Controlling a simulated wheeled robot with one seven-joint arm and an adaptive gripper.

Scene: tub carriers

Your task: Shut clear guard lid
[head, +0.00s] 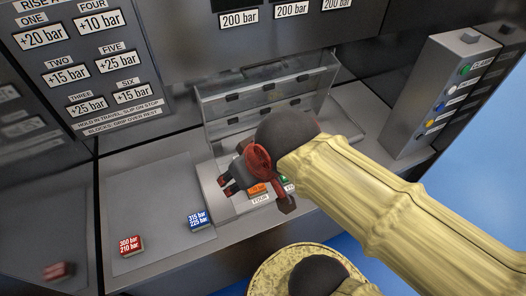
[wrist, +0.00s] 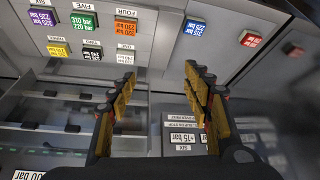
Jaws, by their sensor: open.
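The clear guard lid (head: 222,108) stands raised at the back of the console in the head view, a see-through panel with dark tabs. In the wrist view, a clear panel with dark tabs (wrist: 40,137) shows at lower left. My gripper (head: 226,186) is low over the front left of the console, in front of the lid and apart from it. Its two fingers are spread and empty in the wrist view (wrist: 160,88). My wrist and forearm hide much of the console and the lid's lower right part.
Coloured blocks sit in labelled places, including orange (head: 257,188) and green (wrist: 85,22). A blue block (head: 197,218) and a red block (head: 130,245) lie on the flat left plate (head: 150,190). A grey button box (head: 425,90) stands at right.

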